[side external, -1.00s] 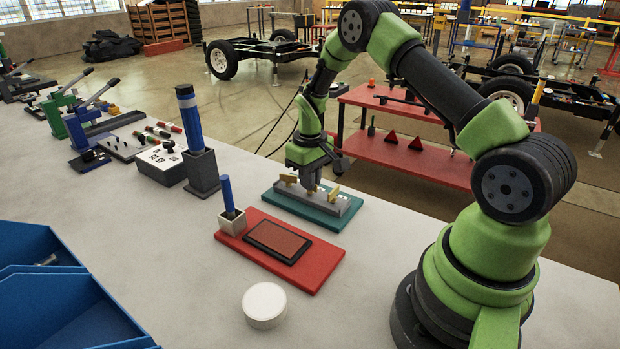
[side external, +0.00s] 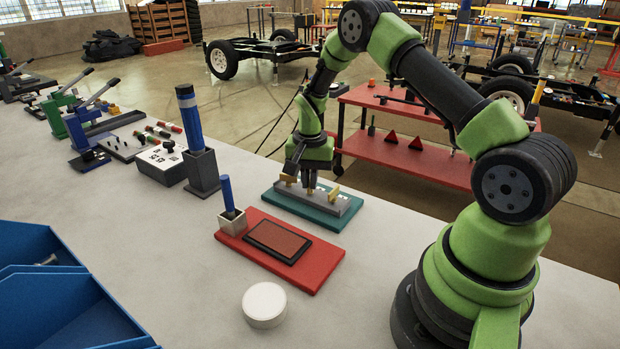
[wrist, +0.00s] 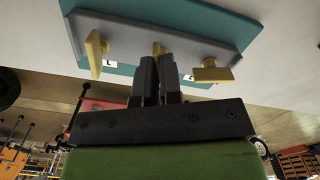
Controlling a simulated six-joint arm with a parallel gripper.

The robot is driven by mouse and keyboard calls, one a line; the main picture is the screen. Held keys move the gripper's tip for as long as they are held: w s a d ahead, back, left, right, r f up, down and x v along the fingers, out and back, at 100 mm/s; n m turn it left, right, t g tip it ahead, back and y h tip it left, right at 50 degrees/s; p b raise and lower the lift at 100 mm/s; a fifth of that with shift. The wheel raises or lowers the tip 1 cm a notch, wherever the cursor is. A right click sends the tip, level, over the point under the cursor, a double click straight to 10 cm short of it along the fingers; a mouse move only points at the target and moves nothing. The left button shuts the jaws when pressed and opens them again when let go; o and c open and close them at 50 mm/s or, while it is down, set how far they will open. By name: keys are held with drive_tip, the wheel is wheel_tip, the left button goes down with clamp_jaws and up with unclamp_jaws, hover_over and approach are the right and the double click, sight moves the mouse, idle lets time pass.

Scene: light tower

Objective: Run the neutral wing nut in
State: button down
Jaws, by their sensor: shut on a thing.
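A grey terminal block (side external: 345,206) lies on a teal base plate (side external: 318,220) on the bench. It carries three yellow wing nuts in a row. My gripper (side external: 309,189) points straight down over the middle of the block. In the wrist view its dark fingers (wrist: 159,62) are shut on the middle wing nut (wrist: 156,47), mostly hidden between them. The outer wing nuts stand clear on either side, one at left (wrist: 97,50) and one at right (wrist: 211,72). Small white labels show beside the outer nuts; the middle label is hidden and the right one is unclear.
A red plate (side external: 318,277) with a dark-framed pad and a blue-handled tool (side external: 228,196) in a pale cup lies nearer. A grey holder (side external: 202,172) with a blue cylinder stands left. A white round puck (side external: 264,305) lies in front. Blue bins (side external: 60,310) are at lower left.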

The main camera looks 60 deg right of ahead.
drive_tip(key=m, duration=0.6)
drive_tip(key=shift+r, duration=0.15)
drive_tip(key=m, duration=0.9)
drive_tip(key=shift+m, duration=2.2)
drive_tip(key=c, duration=1.3)
unclamp_jaws()
